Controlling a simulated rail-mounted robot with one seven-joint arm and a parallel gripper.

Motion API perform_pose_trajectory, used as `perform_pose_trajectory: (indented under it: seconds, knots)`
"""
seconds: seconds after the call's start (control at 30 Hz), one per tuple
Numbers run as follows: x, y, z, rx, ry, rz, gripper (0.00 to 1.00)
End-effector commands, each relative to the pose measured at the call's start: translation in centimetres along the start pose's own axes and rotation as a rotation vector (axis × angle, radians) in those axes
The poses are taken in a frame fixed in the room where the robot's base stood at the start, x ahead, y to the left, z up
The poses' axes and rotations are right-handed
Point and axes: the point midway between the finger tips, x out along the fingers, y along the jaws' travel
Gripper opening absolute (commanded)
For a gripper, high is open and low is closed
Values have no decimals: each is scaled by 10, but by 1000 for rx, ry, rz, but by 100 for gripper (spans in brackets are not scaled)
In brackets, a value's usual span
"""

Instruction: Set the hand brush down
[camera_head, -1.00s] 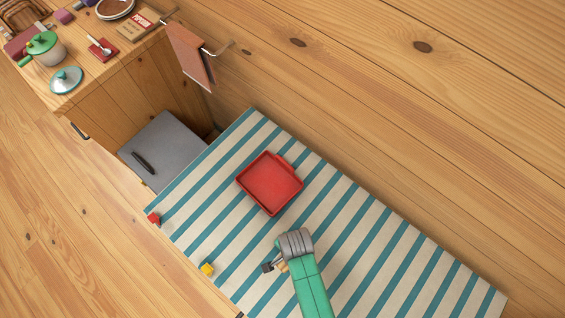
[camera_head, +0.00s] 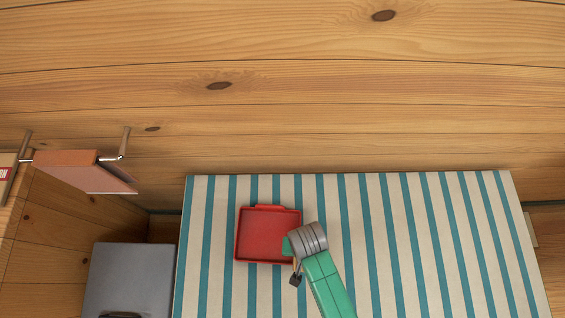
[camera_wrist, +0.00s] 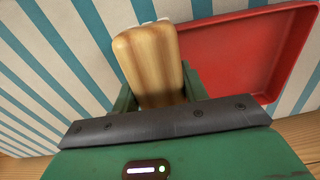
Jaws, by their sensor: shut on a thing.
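The hand brush shows as a pale wooden handle (camera_wrist: 150,62) between the green fingers of my gripper (camera_wrist: 160,92) in the wrist view. My gripper is shut on this handle. In the head view, a small tan piece of the brush (camera_head: 295,266) shows below my wrist, with a dark end under it; I cannot tell whether that end is bristles. The held brush is beside the lower right corner of a red tray (camera_head: 267,258). Whether it touches the cloth is hidden.
The red tray lies on a teal-and-white striped surface (camera_head: 420,240), which is clear to the right. A wooden wall (camera_head: 350,110) runs behind it. A grey box-like unit (camera_head: 130,270) stands at the left. A brown hanging panel (camera_head: 85,173) juts out at the upper left.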

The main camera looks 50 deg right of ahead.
Motion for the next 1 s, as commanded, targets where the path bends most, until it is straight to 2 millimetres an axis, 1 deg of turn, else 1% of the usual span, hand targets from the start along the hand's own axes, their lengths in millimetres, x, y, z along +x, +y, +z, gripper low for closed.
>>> perform_pose_trajectory:
  seconds: [0.03,0.2,0.3,0.4,0.5,0.6,0.67,0.83,0.9,1.0]
  knots:
    - [0,-14,-7,-3,2,-1,7]
    - [4,-54,-25,-1,1,0,7]
    - [7,-74,-34,-1,1,0,7]
    - [9,-87,-40,1,1,0,7]
    - [10,-94,-42,1,1,0,7]
    - [10,-95,-43,1,0,0,7]
    - [10,-101,-46,0,1,0,7]
    - [40,-102,-45,3,-3,3,7]
    - [45,-102,-46,3,-1,2,7]
    - [46,-102,-46,2,0,1,7]
